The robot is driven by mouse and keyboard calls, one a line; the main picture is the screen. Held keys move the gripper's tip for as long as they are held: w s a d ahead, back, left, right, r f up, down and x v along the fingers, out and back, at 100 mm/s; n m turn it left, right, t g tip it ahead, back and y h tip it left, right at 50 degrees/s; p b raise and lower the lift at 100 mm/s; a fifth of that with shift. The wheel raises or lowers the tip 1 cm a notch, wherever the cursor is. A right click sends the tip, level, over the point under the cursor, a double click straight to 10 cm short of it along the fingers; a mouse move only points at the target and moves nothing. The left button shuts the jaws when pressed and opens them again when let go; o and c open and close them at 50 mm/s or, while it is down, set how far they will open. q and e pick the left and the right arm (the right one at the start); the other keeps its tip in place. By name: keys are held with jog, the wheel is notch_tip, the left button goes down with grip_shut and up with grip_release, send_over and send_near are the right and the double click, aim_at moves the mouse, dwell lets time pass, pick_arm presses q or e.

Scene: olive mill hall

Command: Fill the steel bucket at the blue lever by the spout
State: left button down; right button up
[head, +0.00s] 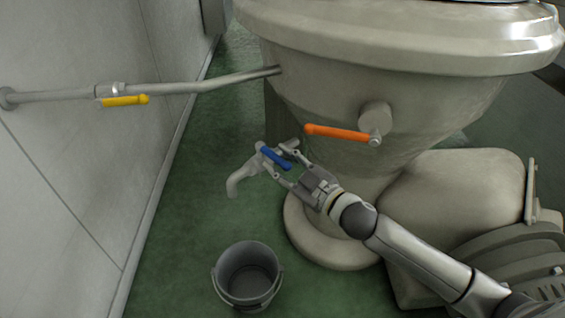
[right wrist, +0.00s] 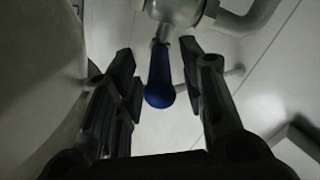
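The blue lever (head: 275,158) sits on a small valve with a curved grey spout (head: 240,180) that bends down to the left. My right gripper (head: 282,163) is at the lever with its fingers open, one on each side. In the right wrist view the blue lever (right wrist: 159,80) lies between the two fingers, with gaps visible on both sides. The steel bucket (head: 247,277) stands upright on the floor, below the spout and nearer to me. The part of its inside that shows looks empty. My left gripper is not in view.
An orange lever (head: 338,132) sticks out from the large pale vessel (head: 440,105) above the gripper. A yellow lever (head: 125,100) hangs on the wall pipe (head: 190,88). A rounded machine housing (head: 465,190) stands at right. Green floor (head: 175,240) is clear left of the bucket.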

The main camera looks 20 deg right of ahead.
grip_shut()
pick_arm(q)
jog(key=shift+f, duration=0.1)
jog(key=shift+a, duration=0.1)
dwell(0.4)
